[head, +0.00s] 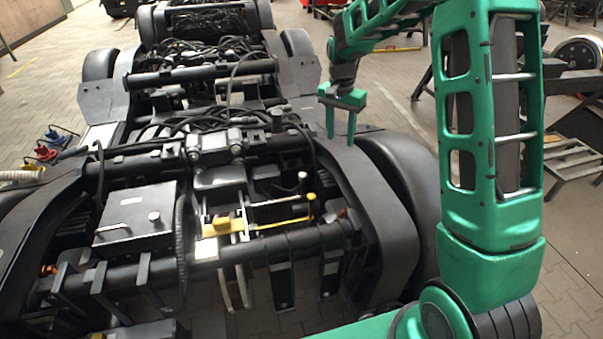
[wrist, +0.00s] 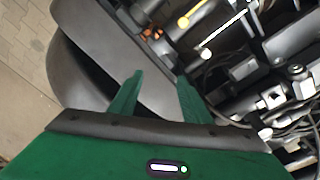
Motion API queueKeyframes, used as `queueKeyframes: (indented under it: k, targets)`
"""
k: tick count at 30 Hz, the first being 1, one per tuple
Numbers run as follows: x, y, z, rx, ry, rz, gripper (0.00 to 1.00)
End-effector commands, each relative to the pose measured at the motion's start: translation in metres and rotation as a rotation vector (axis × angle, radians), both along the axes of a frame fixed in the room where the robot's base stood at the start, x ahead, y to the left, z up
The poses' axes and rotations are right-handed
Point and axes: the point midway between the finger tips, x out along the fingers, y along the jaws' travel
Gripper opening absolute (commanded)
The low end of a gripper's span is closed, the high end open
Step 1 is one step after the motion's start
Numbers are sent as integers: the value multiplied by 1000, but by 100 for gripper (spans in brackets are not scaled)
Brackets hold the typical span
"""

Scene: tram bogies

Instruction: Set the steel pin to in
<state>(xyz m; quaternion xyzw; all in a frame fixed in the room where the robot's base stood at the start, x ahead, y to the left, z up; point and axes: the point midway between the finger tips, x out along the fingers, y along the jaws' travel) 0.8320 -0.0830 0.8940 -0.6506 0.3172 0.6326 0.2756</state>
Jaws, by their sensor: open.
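A pale, steel-coloured round knob (head: 302,176) on a short stem stands at the middle right of the near bogie; it looks like the end of the steel pin. In the wrist view a pale knob (wrist: 205,53) ends a thin rod running up and right. I cannot tell how deep the pin sits. My green gripper (head: 341,125) is open and empty, fingers pointing down, above the dark frame beam, behind and right of the knob. In the wrist view its fingers (wrist: 160,82) are apart with only the grey beam behind them.
A yellow-knobbed lever (head: 312,197) lies just beside the pale knob, near a yellow block (head: 222,225). Black cables (head: 215,125), crossbars and a flat box (head: 135,220) crowd the bogie. A dark wheel (head: 400,175) stands at its right edge. Air above the frame is clear.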

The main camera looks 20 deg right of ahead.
Motion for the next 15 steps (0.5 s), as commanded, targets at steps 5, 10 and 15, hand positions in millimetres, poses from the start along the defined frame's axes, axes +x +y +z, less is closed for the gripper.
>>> queueKeyframes:
  k: [5, 10, 15]
  targets:
    - [49, 44, -49, 26, 0, -48, 43]
    - [76, 76, -83, 50, -3, -90, 43]
    - [88, 91, -100, 62, -3, -112, 43]
